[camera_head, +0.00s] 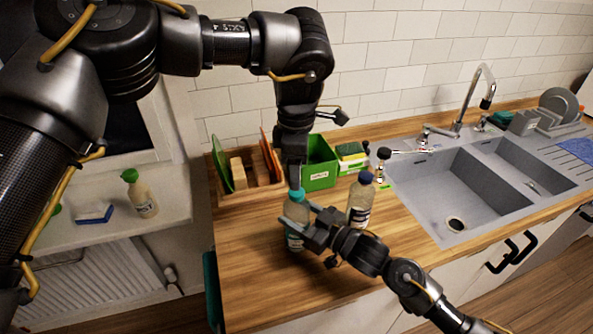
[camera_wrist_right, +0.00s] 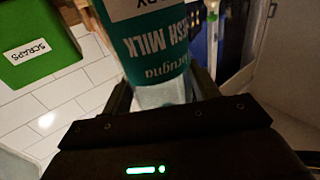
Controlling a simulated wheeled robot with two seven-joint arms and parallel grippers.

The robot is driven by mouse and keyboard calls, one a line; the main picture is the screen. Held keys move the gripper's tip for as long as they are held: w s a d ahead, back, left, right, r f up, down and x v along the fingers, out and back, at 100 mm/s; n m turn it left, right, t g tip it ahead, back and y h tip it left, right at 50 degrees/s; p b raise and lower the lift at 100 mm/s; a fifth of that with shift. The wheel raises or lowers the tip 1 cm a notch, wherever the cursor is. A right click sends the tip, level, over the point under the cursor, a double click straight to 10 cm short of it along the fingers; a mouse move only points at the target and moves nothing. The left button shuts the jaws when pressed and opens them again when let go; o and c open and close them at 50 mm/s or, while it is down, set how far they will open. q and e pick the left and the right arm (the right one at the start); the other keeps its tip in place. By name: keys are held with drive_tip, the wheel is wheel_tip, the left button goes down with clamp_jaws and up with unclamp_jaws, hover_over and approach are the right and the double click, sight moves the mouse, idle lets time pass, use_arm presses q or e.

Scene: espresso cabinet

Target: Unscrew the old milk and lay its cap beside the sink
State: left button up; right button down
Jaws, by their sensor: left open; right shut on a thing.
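A milk bottle (camera_head: 294,240) with a teal cap (camera_head: 297,195) stands upright on the wooden counter. My right gripper (camera_head: 298,222) is shut on its body from the front right. In the right wrist view the bottle (camera_wrist_right: 155,60) appears upside down, with a teal "FRESH MILK" label between the fingers. My left gripper (camera_head: 296,182) is open, pointing down just above the teal cap; whether its fingers touch the cap I cannot tell. A second bottle (camera_head: 359,205) with a blue cap stands to the right. The grey double sink (camera_head: 412,190) is further right.
A green box (camera_head: 319,176) labelled "SCRAPS" stands behind the bottles, beside a wooden rack (camera_head: 240,190) with boards and a sponge holder (camera_head: 351,160). A tap (camera_head: 468,100) rises behind the sink. The counter (camera_head: 400,225) has a bare strip by the sink's left edge.

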use_arm(q)
drive_tip(key=shift+f, duration=3.2)
drive_tip(key=shift+c, duration=0.4)
drive_tip(key=c, duration=0.9)
drive_tip(key=n, duration=1.6)
drive_tip(key=shift+r+n, duration=0.1)
drive_tip(key=shift+n, duration=0.2)
drive_tip(key=n, duration=0.5)
drive_tip(key=shift+n, duration=0.4)
